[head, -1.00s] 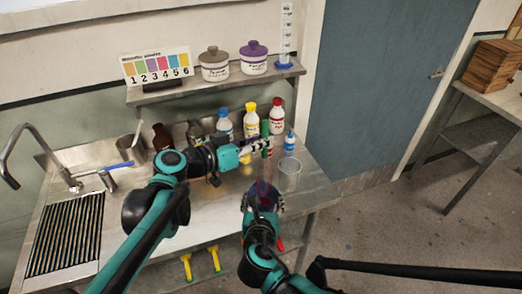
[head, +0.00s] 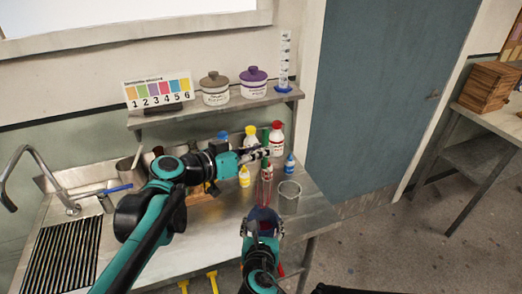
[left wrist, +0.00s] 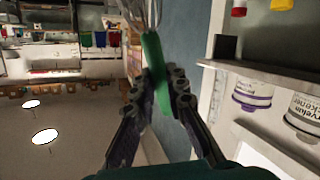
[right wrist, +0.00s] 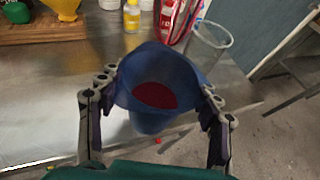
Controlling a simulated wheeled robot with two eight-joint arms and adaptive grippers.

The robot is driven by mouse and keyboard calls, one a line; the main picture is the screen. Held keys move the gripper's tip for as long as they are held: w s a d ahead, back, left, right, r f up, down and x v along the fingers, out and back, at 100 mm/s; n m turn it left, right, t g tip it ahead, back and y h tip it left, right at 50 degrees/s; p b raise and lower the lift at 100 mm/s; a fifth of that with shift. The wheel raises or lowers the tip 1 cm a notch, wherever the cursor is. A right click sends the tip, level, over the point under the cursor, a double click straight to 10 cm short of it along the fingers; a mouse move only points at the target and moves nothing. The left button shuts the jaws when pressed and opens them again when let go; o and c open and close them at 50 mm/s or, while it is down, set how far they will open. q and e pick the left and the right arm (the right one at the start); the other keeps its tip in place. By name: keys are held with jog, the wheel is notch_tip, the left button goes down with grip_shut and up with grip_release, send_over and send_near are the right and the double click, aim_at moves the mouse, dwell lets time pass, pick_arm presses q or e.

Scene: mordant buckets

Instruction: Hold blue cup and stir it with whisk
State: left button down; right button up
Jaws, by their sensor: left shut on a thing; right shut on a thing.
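My left gripper (head: 262,153) is shut on the green handle (head: 265,138) of the whisk, which also shows in the left wrist view (left wrist: 154,75). The whisk hangs roughly upright, wires (head: 265,185) down and tinted red. Its tip appears just above or at the far rim of the blue cup (head: 264,215); the exact gap is hard to tell. My right gripper (right wrist: 157,100) is shut around the blue cup, which holds red liquid (right wrist: 155,96). In the right wrist view the red wires (right wrist: 175,20) show beyond the cup's rim, outside the liquid.
A clear beaker (head: 289,197) stands on the metal bench just right of the whisk. Several capped bottles, including a red-capped one (head: 276,138), stand behind. A shelf above holds lidded jars (head: 215,88). A sink with faucet (head: 45,180) is at left.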

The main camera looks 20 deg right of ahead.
jog(key=o, duration=1.4)
jog(key=shift+c, duration=0.2)
pick_arm(q)
notch_tip(320, 180, up, 11)
